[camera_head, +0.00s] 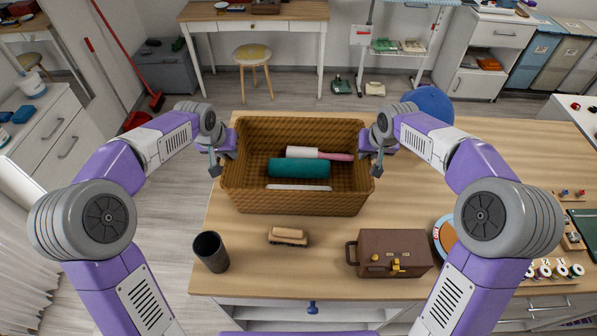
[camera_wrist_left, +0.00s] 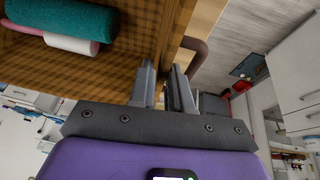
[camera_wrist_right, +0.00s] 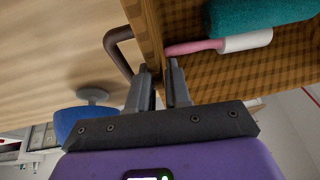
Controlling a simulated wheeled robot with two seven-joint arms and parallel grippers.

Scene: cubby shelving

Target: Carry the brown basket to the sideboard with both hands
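The brown woven basket (camera_head: 300,200) is upright over the wooden table's left part; I cannot tell whether its base touches the tabletop. It holds a teal roll (camera_head: 300,168), a white and pink item (camera_head: 318,153) and a pale bar. My left gripper (camera_head: 215,165) is at its left side, and my right gripper (camera_head: 377,160) at its right side. In the left wrist view, the fingers (camera_wrist_left: 165,88) straddle the basket wall closely, as do the fingers in the right wrist view (camera_wrist_right: 158,88). Dark curved handles show beside both. Which furniture is the sideboard is unclear.
On the table (camera_head: 330,215) are a dark cup (camera_head: 211,252), a brush (camera_head: 288,236), a brown case (camera_head: 390,252) and a round blue object (camera_head: 428,102). A white drawer cabinet (camera_head: 50,135) stands left, a desk (camera_head: 255,12) and stool (camera_head: 252,55) behind. Floor shows between.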

